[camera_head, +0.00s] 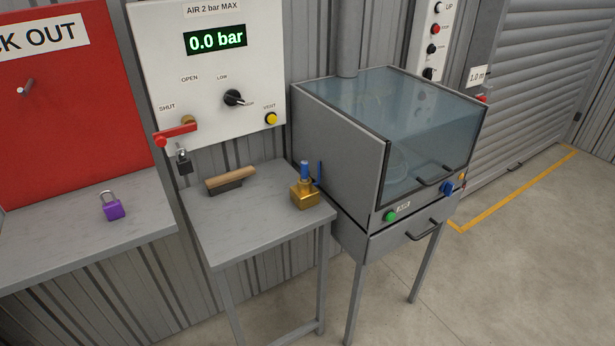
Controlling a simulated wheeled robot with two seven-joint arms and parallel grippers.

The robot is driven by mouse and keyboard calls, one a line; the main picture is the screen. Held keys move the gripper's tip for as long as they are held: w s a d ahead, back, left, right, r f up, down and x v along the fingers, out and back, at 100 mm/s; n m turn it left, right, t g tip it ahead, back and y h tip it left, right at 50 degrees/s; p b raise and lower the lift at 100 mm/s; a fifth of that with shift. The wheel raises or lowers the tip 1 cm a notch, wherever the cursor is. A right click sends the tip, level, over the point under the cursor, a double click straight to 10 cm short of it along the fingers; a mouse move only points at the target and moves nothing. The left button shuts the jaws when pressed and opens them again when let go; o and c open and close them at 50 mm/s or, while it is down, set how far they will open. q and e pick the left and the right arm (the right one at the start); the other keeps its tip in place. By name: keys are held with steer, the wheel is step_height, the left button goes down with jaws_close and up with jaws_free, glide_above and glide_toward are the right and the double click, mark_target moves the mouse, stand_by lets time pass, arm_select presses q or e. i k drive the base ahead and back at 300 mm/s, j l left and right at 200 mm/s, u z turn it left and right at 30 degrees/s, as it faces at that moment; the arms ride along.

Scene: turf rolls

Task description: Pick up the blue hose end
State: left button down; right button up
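A short blue cylindrical piece, which looks like the blue hose end (305,170), stands upright at the top of a brass block (305,195) on the small grey table (262,232). A thin blue upright strip (320,173) shows just right of it, beside the cabinet wall; I cannot tell whether the two are joined. Another blue fitting (447,189) is on the cabinet front at the right. Neither of my grippers is in view.
A wooden-handled brush (230,180) lies left of the block. The glass-topped cabinet (340,150) stands close on the right. Behind is the air panel (160,60), reading 0.0 bar, with a red lever (175,135) and dark padlock (183,160). A purple padlock (112,207) lies on the left bench.

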mark_target(304, 164)
steer(key=i+l+u, duration=0.1)
steer(key=l, duration=0.25)
steer(key=i+l+u, duration=0.1)
steer(key=i+l, duration=0.15)
steer(key=l, duration=0.15)
steer(key=i+l+u, duration=0.1)
steer(key=l, duration=0.25)
steer(key=i+l+u, duration=0.1)
steer(key=l, duration=0.3)
steer(key=i+l+u, duration=0.1)
steer(key=i+l, duration=0.15)
steer(key=l, duration=0.15)
steer(key=i+l+u, duration=0.1)
steer(key=l, duration=0.35)
